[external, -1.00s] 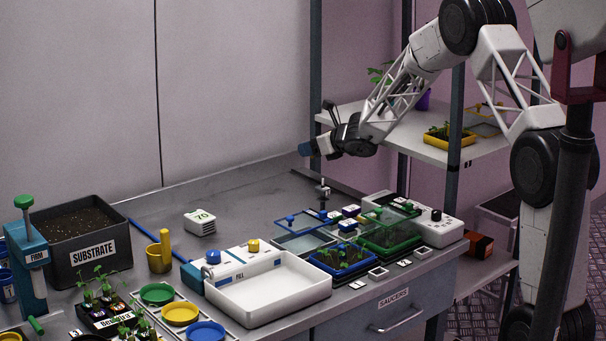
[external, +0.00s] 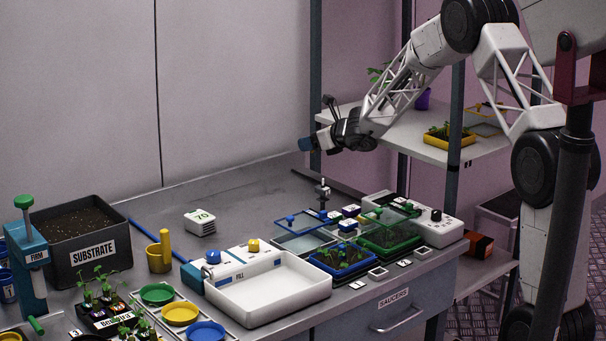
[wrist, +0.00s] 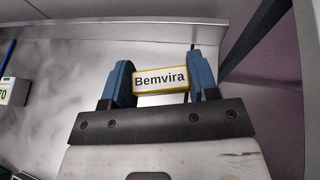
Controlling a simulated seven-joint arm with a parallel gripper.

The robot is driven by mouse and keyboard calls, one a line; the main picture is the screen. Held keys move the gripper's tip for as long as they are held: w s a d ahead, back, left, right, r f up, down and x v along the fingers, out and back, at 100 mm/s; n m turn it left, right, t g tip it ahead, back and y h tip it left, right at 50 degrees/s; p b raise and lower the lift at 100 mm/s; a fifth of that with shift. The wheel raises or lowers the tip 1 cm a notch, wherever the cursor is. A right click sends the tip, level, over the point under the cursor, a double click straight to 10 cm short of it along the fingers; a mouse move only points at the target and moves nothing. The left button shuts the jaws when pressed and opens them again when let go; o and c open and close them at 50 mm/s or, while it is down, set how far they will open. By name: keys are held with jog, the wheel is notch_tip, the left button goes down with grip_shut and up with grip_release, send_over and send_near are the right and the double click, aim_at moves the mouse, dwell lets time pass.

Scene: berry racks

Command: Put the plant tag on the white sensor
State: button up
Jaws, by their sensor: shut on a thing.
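My gripper (wrist: 160,84) is shut on the plant tag (wrist: 160,79), a small white plate with yellow edges reading "Bemvira", held between the two blue fingers. In the external view my gripper (external: 306,145) is raised above the back right of the bench; the tag cannot be made out there. The white sensor (external: 200,222), a small white box showing a green "70", stands on the bench, left of and below my gripper in the picture. Part of it shows at the left edge of the wrist view (wrist: 13,91).
A white tray (external: 270,308), a yellow cup (external: 159,256) and a blue rod (external: 152,238) lie near the sensor. A dark substrate bin (external: 78,262) stands at left. Seedling trays, including a blue one (external: 343,271), are at right. The bench behind the sensor is clear.

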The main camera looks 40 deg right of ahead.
jog(key=s+a+n+g+y, duration=0.2)
jog(key=s+a, duration=0.4)
jog(key=a, duration=0.6)
jog(key=s+a+n+g+y, duration=0.3)
jog(key=s+a, duration=0.4)
jog(key=a, duration=0.5)
jog(key=s+a+n+g+y, duration=0.3)
jog(key=s+a+n+y, duration=0.1)
jog(key=a, duration=0.8)
jog(key=s+n, duration=0.1)
jog(key=s, duration=0.1)
jog(key=shift+s+a+f+n, duration=0.25)
jog(key=shift+s+n, duration=0.05)
jog(key=shift+n, duration=0.1)
jog(key=shift+w, duration=0.1)
send_over(200, 215)
jog(key=shift+s+f, duration=0.4)
jog(key=shift+f, duration=0.3)
jog(key=shift+w, duration=0.1)
jog(key=shift+w, duration=0.2)
jog(key=shift+w+f, duration=0.1)
jog(key=shift+f, duration=1.7)
jog(key=shift+f, duration=0.15)
